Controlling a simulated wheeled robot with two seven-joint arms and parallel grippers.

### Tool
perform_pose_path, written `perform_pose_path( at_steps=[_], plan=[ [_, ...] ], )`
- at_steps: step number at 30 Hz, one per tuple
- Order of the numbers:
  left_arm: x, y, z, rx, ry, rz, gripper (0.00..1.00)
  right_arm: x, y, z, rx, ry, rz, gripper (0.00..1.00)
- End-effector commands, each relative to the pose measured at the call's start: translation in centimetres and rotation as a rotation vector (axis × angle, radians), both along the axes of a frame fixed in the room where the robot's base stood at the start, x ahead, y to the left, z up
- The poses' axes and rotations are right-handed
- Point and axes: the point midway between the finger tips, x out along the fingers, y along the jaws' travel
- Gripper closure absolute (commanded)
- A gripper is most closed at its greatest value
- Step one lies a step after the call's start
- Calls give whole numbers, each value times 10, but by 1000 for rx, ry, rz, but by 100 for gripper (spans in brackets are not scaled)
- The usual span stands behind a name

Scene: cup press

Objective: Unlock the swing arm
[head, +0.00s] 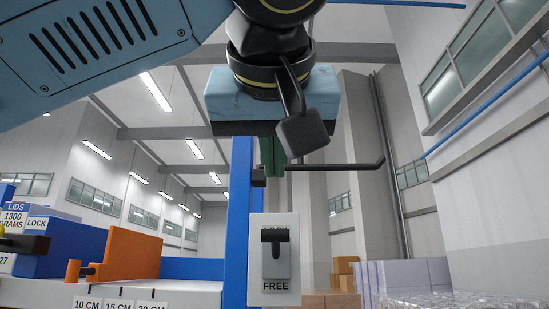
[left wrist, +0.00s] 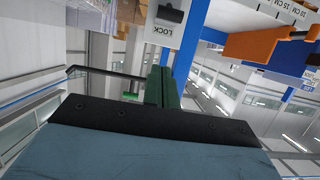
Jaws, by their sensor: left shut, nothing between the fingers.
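A white switch plate (head: 256,262) is on the blue upright post (head: 236,225). Its black lever (head: 275,236) sits at the top of the slot, partly over the upper label, with FREE readable below. In the left wrist view the lever (left wrist: 172,14) is beside the word LOCK on the plate (left wrist: 190,40). My left gripper (head: 272,172) points down above the plate, its green fingers shut and empty, apart from the lever. The fingers also show in the left wrist view (left wrist: 161,75). A thin black bar (head: 345,166) runs right behind the fingers; its joint is partly hidden. My right gripper is not in view.
An orange bracket (head: 130,254) stands on a table with 10, 15 and 20 CM labels (head: 118,304). Blue bins (head: 60,250) are at left. Boxes (head: 345,272) and wrapped pallets (head: 410,275) stand behind at right. Space right of the plate looks open.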

Motion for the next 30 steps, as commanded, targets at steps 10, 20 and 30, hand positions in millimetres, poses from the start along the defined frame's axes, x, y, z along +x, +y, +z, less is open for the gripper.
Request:
perform_pose_path(
  at_steps=[10,20,30],
  plan=[
    [73,1,-22,3,2,2,100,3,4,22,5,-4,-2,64],
    [47,0,-50,2,-2,-2,100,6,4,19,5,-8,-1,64],
    [45,0,-54,0,0,0,100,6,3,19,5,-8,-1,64]
  ],
)
